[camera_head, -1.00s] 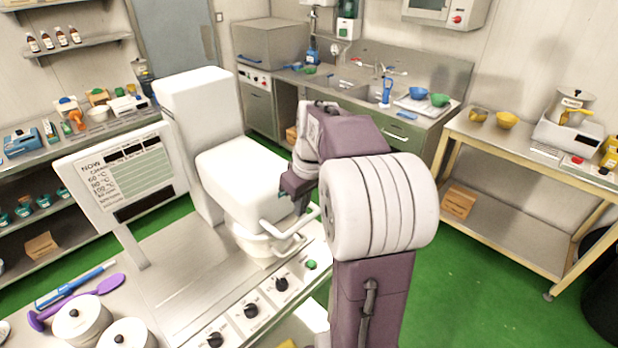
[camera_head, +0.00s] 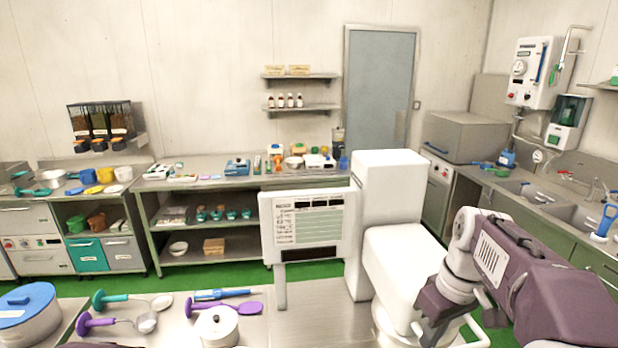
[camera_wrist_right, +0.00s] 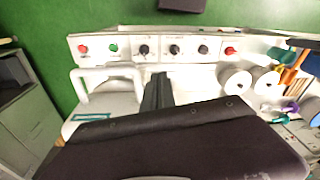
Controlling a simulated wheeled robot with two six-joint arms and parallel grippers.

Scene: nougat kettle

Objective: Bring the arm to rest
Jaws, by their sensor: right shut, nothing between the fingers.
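My right arm comes in from the right in the head view. Its gripper (camera_head: 428,322) points down beside the white kettle machine (camera_head: 402,262), near the front of its head. In the right wrist view the dark fingers (camera_wrist_right: 158,92) are together with nothing between them, above the machine's front edge. A white bar handle (camera_wrist_right: 100,76) lies left of the fingers in that view. The handle's contact with the gripper cannot be told. My left gripper is not in view.
A control strip with knobs (camera_wrist_right: 175,49) runs along the front edge. A white display panel (camera_head: 308,225) stands left of the machine. A white lidded pot (camera_head: 217,328), ladles and a blue-lidded pot (camera_head: 27,305) occupy the bench's left part.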

